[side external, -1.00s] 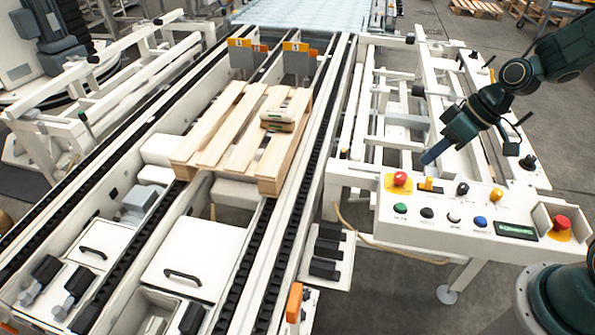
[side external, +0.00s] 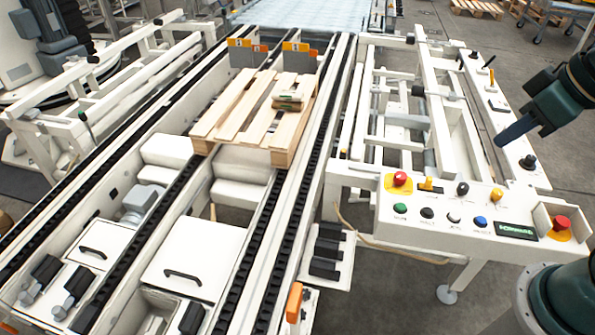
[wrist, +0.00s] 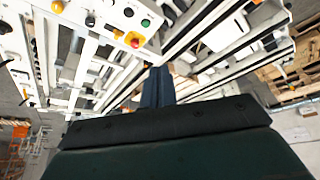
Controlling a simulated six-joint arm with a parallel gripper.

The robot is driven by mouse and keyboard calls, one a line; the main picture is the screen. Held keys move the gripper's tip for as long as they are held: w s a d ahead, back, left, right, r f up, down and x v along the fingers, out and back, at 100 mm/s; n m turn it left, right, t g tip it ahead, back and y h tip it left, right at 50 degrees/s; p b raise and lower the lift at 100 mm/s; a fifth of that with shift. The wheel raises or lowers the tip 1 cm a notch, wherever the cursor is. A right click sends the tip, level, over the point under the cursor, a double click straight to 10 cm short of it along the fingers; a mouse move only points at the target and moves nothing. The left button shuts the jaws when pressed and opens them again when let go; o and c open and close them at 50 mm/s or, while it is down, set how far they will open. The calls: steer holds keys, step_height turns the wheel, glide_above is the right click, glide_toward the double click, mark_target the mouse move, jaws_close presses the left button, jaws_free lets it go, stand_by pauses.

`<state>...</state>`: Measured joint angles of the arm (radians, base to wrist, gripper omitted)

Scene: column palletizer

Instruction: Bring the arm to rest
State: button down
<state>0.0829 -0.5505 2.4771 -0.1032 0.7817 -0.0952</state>
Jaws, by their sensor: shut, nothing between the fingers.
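My gripper (side external: 516,130) is in the side external view at the right, above the far right part of the control panel. Its blue fingers are together with nothing between them. In the wrist view the shut fingers (wrist: 158,88) point toward the white conveyor frame. A wooden pallet (side external: 250,112) sits on the black conveyor chains left of my gripper, well apart from it. Small stacked packs (side external: 291,95) lie on the pallet's right part.
A control panel (side external: 470,215) with coloured buttons and a red stop knob (side external: 561,222) stands below my gripper. White conveyor frames fill the middle and left. More pallets (side external: 474,7) lie on the floor at the back right. Grey floor shows at the right.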

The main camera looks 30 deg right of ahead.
steer(key=shift+m+t, duration=0.3)
steer(key=shift+m, duration=0.3)
steer(key=shift+s+d+r, duration=0.1)
steer(key=shift+s+r, duration=0.25)
steer(key=shift+s, duration=0.35)
steer(key=shift+s+r, duration=0.3)
steer(key=shift+s, duration=0.4)
steer(key=shift+s+d+r, duration=0.1)
steer(key=shift+s+r, duration=0.25)
steer(key=shift+s, duration=0.35)
stand_by(2.0)
